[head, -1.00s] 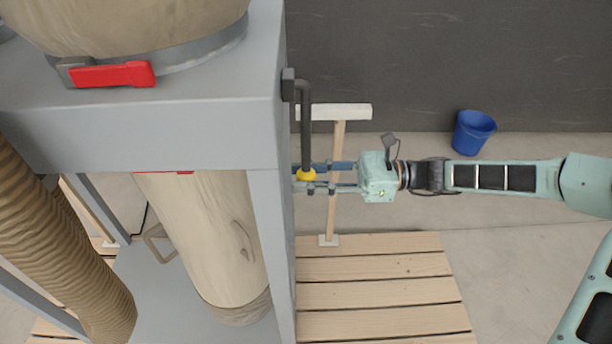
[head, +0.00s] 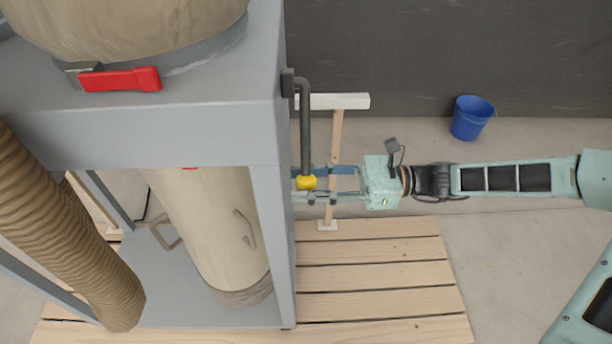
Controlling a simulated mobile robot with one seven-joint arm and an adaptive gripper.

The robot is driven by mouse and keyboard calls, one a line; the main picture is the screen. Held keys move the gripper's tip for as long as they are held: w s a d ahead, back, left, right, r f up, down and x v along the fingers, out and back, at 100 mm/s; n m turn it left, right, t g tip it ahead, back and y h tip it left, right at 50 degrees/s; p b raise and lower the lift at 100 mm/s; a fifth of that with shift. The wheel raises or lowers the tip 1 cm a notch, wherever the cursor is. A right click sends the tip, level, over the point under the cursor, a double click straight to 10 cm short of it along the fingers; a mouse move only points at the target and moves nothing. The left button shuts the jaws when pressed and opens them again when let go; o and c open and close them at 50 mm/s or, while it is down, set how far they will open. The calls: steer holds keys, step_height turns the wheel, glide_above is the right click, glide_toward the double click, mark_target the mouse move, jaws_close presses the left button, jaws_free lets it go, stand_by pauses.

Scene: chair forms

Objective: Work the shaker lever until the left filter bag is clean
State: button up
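The shaker lever (head: 306,135) is a dark grey bar on the side of the grey frame, bent down from its pivot, with a yellow knob (head: 306,183) at its lower end. My gripper (head: 308,184) reaches in from the right. Its two fingers lie above and below the knob and appear shut on it. A beige bag (head: 125,25) bulges over the frame's top, held by a band with a red latch (head: 120,79). Its upper part is out of view, so I cannot tell how clean it is. A second beige bag (head: 210,225) hangs below inside the frame.
The grey frame (head: 150,135) stands close left of my gripper. A brown ribbed hose (head: 70,240) runs down at the left. A wooden pallet (head: 380,275) lies below. A wooden post with a white crossbar (head: 335,102) stands behind the lever. A blue bucket (head: 471,117) sits by the dark wall.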

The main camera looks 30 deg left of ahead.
steer(key=shift+s+d+r+p, duration=0.1)
steer(key=shift+s+r+p, duration=0.2)
steer(key=shift+p, duration=0.15)
steer(key=s+r+p, duration=0.1)
steer(key=s+d+p, duration=0.1)
steer(key=s+d+r+p, duration=0.1)
steer(key=shift+s+r+p, duration=0.3)
